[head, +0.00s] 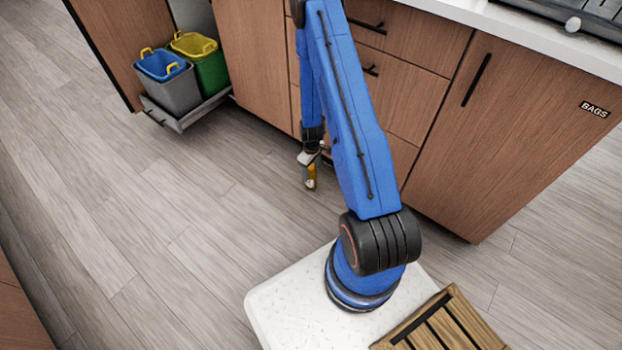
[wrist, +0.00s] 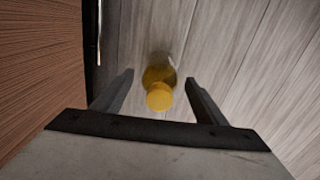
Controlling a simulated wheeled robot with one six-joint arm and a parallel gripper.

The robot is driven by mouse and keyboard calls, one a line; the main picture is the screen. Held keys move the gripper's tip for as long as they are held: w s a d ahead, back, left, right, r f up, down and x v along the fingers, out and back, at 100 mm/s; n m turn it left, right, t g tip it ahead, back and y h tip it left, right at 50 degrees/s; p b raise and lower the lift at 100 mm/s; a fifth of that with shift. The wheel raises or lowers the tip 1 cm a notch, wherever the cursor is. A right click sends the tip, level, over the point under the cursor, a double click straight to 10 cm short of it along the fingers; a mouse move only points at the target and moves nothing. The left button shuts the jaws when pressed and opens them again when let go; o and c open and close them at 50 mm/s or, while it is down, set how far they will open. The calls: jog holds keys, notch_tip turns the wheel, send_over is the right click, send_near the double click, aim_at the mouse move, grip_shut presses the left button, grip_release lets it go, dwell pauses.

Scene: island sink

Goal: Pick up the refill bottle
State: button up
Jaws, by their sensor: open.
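The refill bottle (wrist: 159,97) is yellow with a round yellow cap and shows between my fingers in the wrist view. It appears to stand on the floor with its cap toward the camera. My gripper (wrist: 152,85) is open, one finger on each side of the bottle, with gaps visible on both sides.
Wooden cabinets (head: 400,85) stand close behind my gripper. A pulled-out drawer at the left holds a grey bin (head: 175,95) and a green bin (head: 211,73). A slatted wooden crate (head: 450,325) is at the lower right. The floor (head: 150,220) left of my gripper is clear.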

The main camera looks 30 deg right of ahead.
aim_at(311, 184)
jog(key=shift+f, duration=1.3)
jog(key=c, duration=1.2)
jog(key=shift+r, duration=0.15)
